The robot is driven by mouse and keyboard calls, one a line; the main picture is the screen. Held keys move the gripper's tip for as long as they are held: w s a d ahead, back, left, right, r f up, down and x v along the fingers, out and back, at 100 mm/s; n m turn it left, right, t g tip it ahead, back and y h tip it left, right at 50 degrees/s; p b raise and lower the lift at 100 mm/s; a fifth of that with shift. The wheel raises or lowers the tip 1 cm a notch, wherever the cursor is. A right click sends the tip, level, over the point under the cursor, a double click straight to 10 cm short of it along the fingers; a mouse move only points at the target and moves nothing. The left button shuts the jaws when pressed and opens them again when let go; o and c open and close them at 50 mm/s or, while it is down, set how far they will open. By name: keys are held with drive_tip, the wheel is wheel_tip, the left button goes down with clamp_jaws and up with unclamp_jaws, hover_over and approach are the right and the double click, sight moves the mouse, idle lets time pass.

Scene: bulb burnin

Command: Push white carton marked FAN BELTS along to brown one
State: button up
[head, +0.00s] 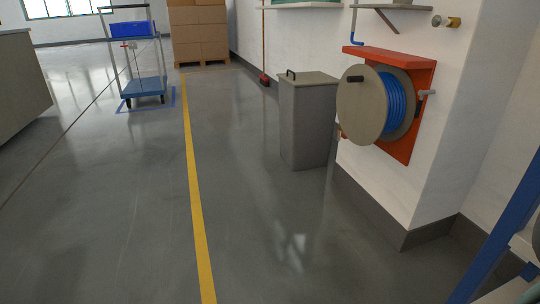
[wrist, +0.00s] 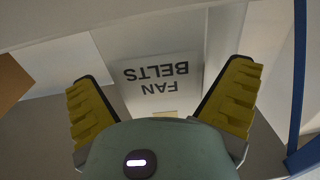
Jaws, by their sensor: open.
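The white carton marked FAN BELTS (wrist: 135,93) is in the middle of the wrist view, its lettering upside down. My gripper (wrist: 162,72) is open, with one yellow-padded finger on each side of the carton in the picture. I cannot tell whether either finger touches it. A brown surface (wrist: 10,82) shows at the left edge of the wrist view. It may be the brown carton, but only a corner is seen. The head view shows neither the white carton nor my gripper.
In the wrist view, a blue post (wrist: 298,80) stands at the right and a pale board edge (wrist: 100,18) crosses above. In the head view are a grey bin (head: 308,125), a hose reel (head: 362,104), a trolley (head: 140,60) and stacked brown boxes (head: 198,32). The middle floor is clear.

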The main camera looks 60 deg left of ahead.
drive_tip(key=shift+a, duration=0.1)
drive_tip(key=shift+c, duration=0.2)
drive_tip(key=c, duration=1.2)
